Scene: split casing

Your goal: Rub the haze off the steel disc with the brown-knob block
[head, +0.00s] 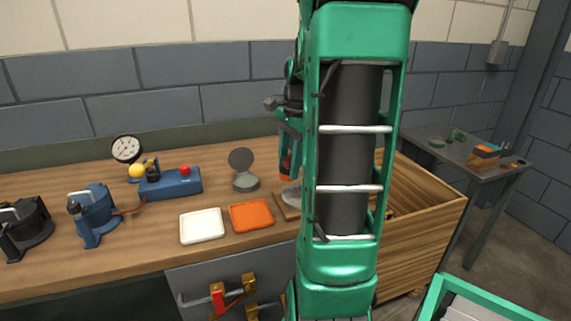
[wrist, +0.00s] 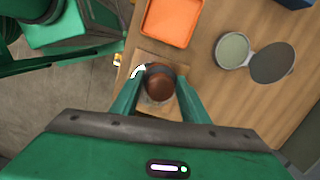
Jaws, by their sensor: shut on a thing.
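The brown knob (wrist: 160,82) of the block is between the fingers of my gripper (wrist: 158,92) in the wrist view, and the gripper is shut on it. The block's dark body shows only as a rim around the knob. Under it lies a square wooden board (wrist: 172,61). The steel disc (head: 290,196) shows as a grey edge on this board in the head view, mostly hidden behind my arm. In the wrist view a bright curved patch shows beside the knob; the rest of the disc is largely covered. I cannot tell whether the block touches the disc or how much haze is left.
An orange tray (head: 251,216) and a white tray (head: 202,226) lie left of the board. An open round tin (head: 245,181) with pale green contents stands behind them. A blue box (head: 172,184) and a gauge (head: 126,149) are farther left. A wooden crate (head: 425,225) stands on the right.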

